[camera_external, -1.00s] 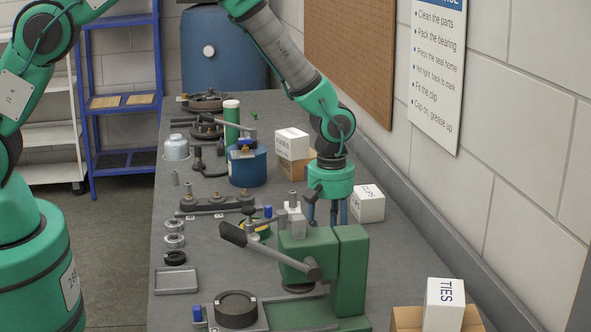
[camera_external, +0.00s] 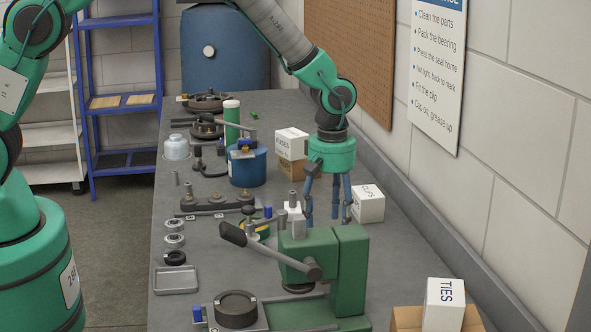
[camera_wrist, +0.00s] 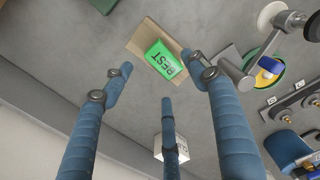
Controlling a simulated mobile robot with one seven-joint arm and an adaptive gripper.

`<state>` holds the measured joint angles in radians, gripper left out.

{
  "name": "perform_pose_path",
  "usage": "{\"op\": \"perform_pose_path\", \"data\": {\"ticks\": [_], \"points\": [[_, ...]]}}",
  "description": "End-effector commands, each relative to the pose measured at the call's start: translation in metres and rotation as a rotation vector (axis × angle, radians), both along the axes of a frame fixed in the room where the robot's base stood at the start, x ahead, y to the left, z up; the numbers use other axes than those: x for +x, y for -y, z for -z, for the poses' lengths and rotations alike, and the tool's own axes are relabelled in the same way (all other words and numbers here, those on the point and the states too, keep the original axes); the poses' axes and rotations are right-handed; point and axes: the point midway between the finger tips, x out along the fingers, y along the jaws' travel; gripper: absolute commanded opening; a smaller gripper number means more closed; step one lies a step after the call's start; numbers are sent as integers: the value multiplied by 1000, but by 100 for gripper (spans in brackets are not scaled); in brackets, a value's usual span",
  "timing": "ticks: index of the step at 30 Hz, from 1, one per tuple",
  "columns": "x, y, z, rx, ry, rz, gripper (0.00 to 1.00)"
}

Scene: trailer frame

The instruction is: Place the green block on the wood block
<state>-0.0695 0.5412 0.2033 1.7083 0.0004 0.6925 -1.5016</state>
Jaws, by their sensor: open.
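In the wrist view, the green block (camera_wrist: 166,60) marked "BEST" lies on the flat tan wood block (camera_wrist: 143,39), which shows around it at the upper left and right. Their exact contact is hard to see from above. My three-fingered gripper (camera_wrist: 160,76) is open, with its fingers spread around and short of the green block and nothing between them. In the external view my gripper (camera_external: 328,212) hangs over the bench behind the green press. Both blocks are hidden there by the press.
The green press (camera_external: 348,270) with its lever stands in front of my gripper. A white "CLIPS" box (camera_external: 368,204) is close on the right. A blue canister (camera_external: 247,168) and stacked boxes (camera_external: 292,143) are farther back. The wall bounds the right side.

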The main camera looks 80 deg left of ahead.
Motion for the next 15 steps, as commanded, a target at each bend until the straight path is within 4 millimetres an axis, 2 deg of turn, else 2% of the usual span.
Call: {"op": "perform_pose_path", "data": {"ticks": [1, 6, 10, 15], "points": [[1, 0, -10, 0, 2, 0, 59], [0, 0, -37, 0, 1, 0, 59], [0, 0, -52, 0, 0, 0, 59], [0, 0, -61, 0, -1, 0, 59]]}}
